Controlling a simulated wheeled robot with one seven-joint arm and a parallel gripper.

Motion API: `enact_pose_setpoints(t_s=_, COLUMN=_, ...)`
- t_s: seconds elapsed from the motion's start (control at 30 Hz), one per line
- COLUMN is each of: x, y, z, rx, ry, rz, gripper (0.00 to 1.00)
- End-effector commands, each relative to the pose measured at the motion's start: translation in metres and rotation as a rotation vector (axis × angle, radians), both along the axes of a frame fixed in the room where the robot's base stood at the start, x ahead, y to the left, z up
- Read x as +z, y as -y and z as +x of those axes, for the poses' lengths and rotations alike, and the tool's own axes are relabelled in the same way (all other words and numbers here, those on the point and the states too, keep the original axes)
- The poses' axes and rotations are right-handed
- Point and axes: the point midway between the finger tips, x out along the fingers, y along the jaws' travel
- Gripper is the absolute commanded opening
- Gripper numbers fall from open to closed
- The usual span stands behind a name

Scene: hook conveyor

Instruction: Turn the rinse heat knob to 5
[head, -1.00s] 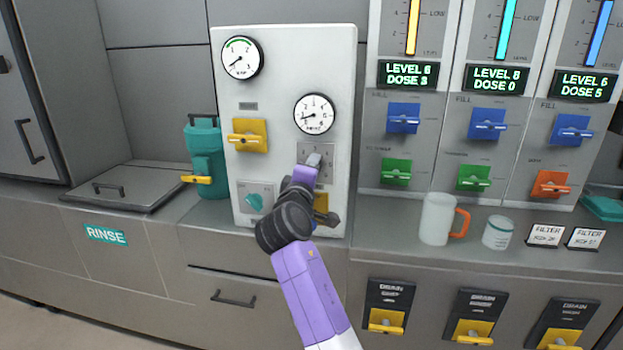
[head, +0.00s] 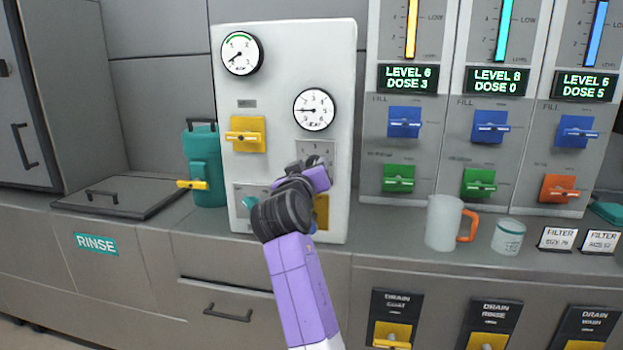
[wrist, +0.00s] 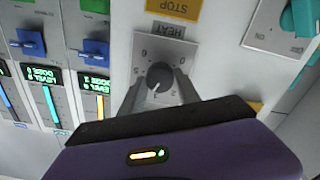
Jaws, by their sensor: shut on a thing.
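The heat knob (wrist: 160,78) is a round dark grey knob on a pale scale plate (wrist: 146,50) marked HEAT, with numbers around it. In the wrist view my gripper (wrist: 158,88) has a finger on each side of the knob and is shut on it. A white pointer line shows on the knob; the number it points to is too small to tell. In the head view my gripper (head: 316,168) is at the scale plate (head: 317,152) on the white panel, and my wrist hides the knob. The lower round gauge (head: 314,110) is above it, its needle pointing left.
A yellow handle (head: 248,134) and a teal knob (head: 251,202) are left of my gripper on the panel. A yellow STOP label (wrist: 174,9) is beside the HEAT label. A mug (head: 443,222) and a cup (head: 508,236) stand on the counter at right.

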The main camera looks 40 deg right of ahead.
Motion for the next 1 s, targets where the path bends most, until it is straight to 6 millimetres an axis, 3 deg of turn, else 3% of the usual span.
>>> enact_pose_setpoints(t_s=0.03, x=-0.0072, y=-0.0001, z=-0.0002, rx=-0.001, ry=0.032, rz=0.032, gripper=0.00)
enact_pose_setpoints(t_s=1.0, x=-0.0069, y=0.0001, z=-0.0002, rx=-0.004, ry=0.739, rz=0.586, gripper=0.00)
